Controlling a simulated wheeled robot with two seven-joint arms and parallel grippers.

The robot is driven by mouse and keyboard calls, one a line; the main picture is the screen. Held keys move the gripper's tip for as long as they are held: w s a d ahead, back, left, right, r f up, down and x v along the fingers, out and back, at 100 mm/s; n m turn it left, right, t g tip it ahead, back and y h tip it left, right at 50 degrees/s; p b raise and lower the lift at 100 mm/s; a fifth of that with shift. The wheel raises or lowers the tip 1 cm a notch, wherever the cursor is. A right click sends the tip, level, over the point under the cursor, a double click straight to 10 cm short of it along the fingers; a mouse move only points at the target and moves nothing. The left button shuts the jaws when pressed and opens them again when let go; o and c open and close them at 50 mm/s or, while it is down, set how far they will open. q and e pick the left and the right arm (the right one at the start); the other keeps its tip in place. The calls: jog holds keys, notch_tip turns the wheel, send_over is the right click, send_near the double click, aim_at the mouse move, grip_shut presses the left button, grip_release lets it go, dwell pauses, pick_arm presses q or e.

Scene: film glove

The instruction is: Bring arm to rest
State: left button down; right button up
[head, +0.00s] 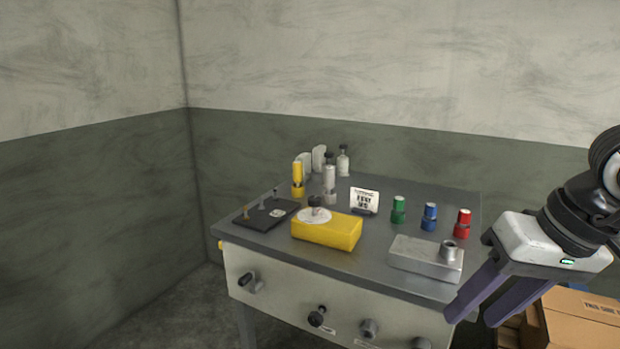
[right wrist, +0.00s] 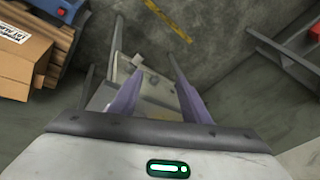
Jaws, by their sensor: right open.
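My right gripper (head: 468,318) is at the right of the head view, in front of the table's right front corner. Its two purple fingers are spread apart with nothing between them. In the right wrist view the open fingers (right wrist: 155,97) point down past the table's side toward the floor. The arm comes in from the right edge of the head view. My left gripper is not in either view.
The grey table (head: 375,275) carries a yellow block (head: 335,232), a metal block (head: 425,258), green (head: 398,210), blue (head: 429,217) and red (head: 462,223) canisters, and several bottles. Cardboard boxes (head: 580,320) stand on the floor at right.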

jog(key=s+a+f+m+g+y, duration=0.1)
jog(key=s+a+m+g+y, duration=0.15)
jog(key=a+y, duration=0.45)
jog(key=s+a+f+m+g+y, duration=0.2)
jog(key=s+a+m, duration=0.1)
jog(key=a, duration=0.7)
jog(key=w+a+r+m+t+y, duration=0.2)
jog(key=a+r+m+t+y, duration=0.3)
jog(key=m+y, duration=0.75)
jog(key=w+d+f+m+t+h, duration=0.25)
jog(key=f+m+t+h, duration=0.3)
jog(key=m, duration=0.65)
jog(key=w+d+f+m+t+h, duration=0.2)
jog(key=d+f+m+t+h, duration=0.4)
jog(key=m, duration=0.6)
jog(key=w+d+f+m+t+h, duration=0.25)
jog(key=f+m+h, duration=0.35)
jog(key=m, duration=0.6)
jog(key=s+d+f+m+g+h, duration=0.1)
jog(key=s+f+m+g, duration=0.2)
jog(key=f, duration=0.6)
jog(key=s+d+f+m+g+h, duration=0.1)
jog(key=s+f+m+g, duration=0.2)
jog(key=s+f+m, duration=0.4)
jog(key=s+d+f+m+g+h, duration=0.1)
jog(key=s+f+m, duration=0.4)
jog(key=f, duration=0.5)
jog(key=shift+s+f+g+h, duration=0.35)
jog(key=shift+s+g+h, duration=0.25)
jog(key=shift+s+g, duration=0.4)
